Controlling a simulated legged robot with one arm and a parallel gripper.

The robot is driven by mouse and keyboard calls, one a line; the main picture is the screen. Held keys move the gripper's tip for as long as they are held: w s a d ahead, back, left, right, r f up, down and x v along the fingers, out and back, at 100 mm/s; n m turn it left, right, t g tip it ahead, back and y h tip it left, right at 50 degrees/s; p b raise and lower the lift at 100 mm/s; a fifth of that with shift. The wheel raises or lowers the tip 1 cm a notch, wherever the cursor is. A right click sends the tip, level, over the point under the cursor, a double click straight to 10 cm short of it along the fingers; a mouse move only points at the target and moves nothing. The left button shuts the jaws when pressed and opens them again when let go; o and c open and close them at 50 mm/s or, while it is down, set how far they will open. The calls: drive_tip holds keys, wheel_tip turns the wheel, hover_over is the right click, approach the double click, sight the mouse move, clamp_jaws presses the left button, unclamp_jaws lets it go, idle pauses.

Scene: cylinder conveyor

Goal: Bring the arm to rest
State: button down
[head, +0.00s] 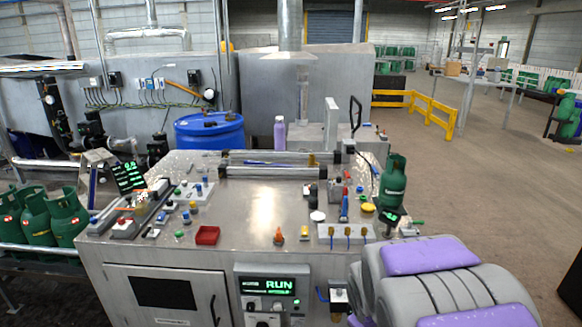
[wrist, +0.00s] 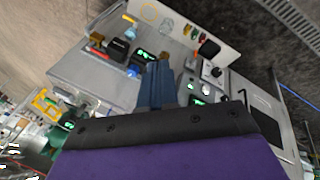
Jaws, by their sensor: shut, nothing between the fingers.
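My gripper (wrist: 157,82) shows in the wrist view as two blue fingers pressed together, shut with nothing between them. The purple and black wrist housing fills the bottom of that view. The fingers point toward a grey bench surface (wrist: 85,72) with small devices, seen tilted; I cannot tell the gap between them. In the head view, my grey and purple arm (head: 432,256) shows at the lower right, in front of the right end of the steel console (head: 265,205). The gripper itself is not visible there.
More green cylinders (head: 66,217) stand at left. A blue drum (head: 209,134) is behind.

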drive_tip(key=s+a+r+m+g, duration=0.1)
drive_tip(key=s+r+m+g, duration=0.1)
drive_tip(key=s, duration=0.8)
drive_tip(key=s+a+r+m+g+y, duration=0.1)
drive_tip(key=s+r, duration=0.3)
drive_tip(key=s, duration=0.6)
drive_tip(key=s+a+r+m+g+y, duration=0.1)
drive_tip(key=s+a+r+m+g, duration=0.1)
drive_tip(key=s, duration=0.8)
drive_tip(key=shift+s+a+r+m+g, duration=0.2)
drive_tip(key=shift+a+r+m+g, duration=0.15)
drive_tip(key=shift+m, duration=0.55)
